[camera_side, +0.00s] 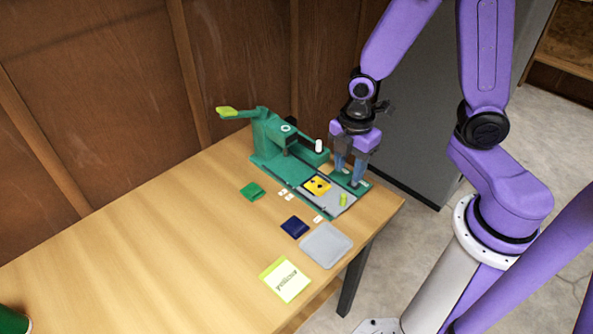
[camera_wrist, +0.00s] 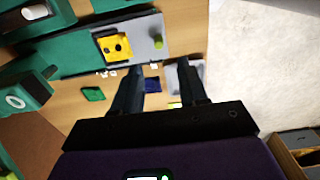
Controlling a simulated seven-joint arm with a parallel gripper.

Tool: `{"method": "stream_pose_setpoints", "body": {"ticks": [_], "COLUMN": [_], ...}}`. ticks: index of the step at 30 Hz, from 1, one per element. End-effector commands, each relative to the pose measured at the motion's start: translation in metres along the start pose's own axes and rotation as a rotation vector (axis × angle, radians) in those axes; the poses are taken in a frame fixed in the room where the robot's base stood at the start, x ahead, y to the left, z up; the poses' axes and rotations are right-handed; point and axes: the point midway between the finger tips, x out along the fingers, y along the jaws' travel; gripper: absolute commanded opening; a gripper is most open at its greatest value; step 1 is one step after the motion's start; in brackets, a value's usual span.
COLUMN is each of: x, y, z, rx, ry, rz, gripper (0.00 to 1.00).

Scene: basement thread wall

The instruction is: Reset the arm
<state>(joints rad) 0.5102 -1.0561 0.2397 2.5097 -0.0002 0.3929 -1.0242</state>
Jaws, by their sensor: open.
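My gripper (camera_side: 348,170) hangs pointing down at the right side of a green machine (camera_side: 270,140). Its two fingers are apart with nothing between them. In the wrist view my gripper (camera_wrist: 158,72) shows both fingers spread, with the table and a dark blue square behind the gap. The fingertips look close to the machine's green base edge; I cannot tell whether they touch it. The machine has a lever with a yellow-green handle (camera_side: 228,112). A yellow block (camera_side: 316,186) with dark holes sits on its grey plate, near a yellow-green knob (camera_side: 343,200).
On the wooden table (camera_side: 170,240) lie a green square (camera_side: 251,191), a dark blue square (camera_side: 295,227), a grey tray (camera_side: 326,245), a note reading "yellow" (camera_side: 285,279) and several small white pieces. A wooden wall stands behind. The table's left half is mostly clear.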

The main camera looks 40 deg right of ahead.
Motion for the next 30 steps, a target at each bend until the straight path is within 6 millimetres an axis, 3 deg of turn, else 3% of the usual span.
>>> {"method": "stream_pose_setpoints", "body": {"ticks": [9,14,21,30], "x": [-0.002,-0.012,-0.049,-0.092], "y": [0.0,-0.009,-0.048,-0.109], "z": [0.0,-0.005,-0.015,-0.012], "rx": [0.001,0.035,0.175,0.363], "ry": [0.001,0.005,0.016,0.029], "rz": [0.001,0.007,0.014,0.012], "gripper": [0.43,0.43,0.43,0.43]}}
